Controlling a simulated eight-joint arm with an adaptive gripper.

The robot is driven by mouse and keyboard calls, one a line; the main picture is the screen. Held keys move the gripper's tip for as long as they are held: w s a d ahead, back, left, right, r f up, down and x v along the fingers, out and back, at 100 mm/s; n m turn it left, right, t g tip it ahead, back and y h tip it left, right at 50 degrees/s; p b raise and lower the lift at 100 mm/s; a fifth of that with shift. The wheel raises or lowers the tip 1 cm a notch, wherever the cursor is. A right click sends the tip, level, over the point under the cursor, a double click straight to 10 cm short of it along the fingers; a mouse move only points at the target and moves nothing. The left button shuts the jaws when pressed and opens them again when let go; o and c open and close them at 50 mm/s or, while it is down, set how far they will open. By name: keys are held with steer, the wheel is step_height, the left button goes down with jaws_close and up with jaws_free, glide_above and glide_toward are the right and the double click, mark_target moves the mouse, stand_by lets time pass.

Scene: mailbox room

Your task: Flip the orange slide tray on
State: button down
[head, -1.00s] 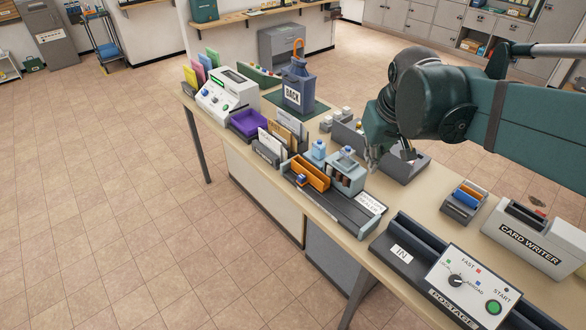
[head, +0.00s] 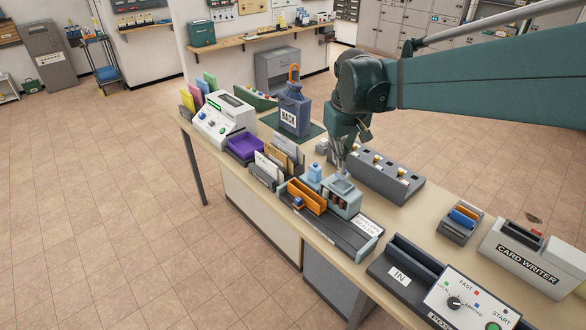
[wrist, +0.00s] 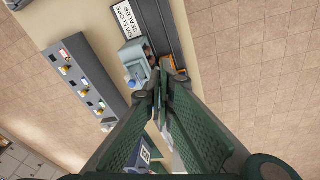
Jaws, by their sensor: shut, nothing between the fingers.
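The orange slide tray (head: 308,197) sits on the dark bed of the envelope sealer (head: 335,233), with a small blue piece at its front end. My gripper (head: 339,168) is shut and empty. In the head view its fingertips show just above and behind the sealer's pale blue-grey housing (head: 344,199), apart from the orange tray in the picture. In the wrist view my gripper (wrist: 163,82) points toward the sealer, and the orange tray (wrist: 180,69) shows just past the fingertips, partly hidden by them. I cannot tell the exact gap.
A grey panel with a row of small switches (head: 408,192) lies behind the sealer. Letter holders (head: 272,165), a purple tray (head: 245,147) and a blue sack (head: 294,101) stand left. A card box (head: 460,222), the card writer (head: 532,260) and postage machine (head: 450,285) stand right.

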steer(key=w+a+f+n+g+h+p, duration=0.1)
steer(key=w+a+f+n+g, duration=0.3)
steer(key=w+a+f, duration=1.4)
steer(key=shift+a+f+h+p, duration=0.15)
steer(key=shift+f+h+p, duration=0.25)
steer(key=shift+f+p, duration=0.35)
stand_by(0.4)
steer(key=shift+x, duration=4.95)
steer(key=shift+s, duration=0.15)
steer(key=s+d+b, duration=0.2)
steer(key=s+d, duration=0.5)
steer(key=s+d+b, duration=0.2)
steer(key=s+d, duration=0.6)
steer(key=shift+s+d, duration=0.2)
steer(key=shift+d, duration=0.1)
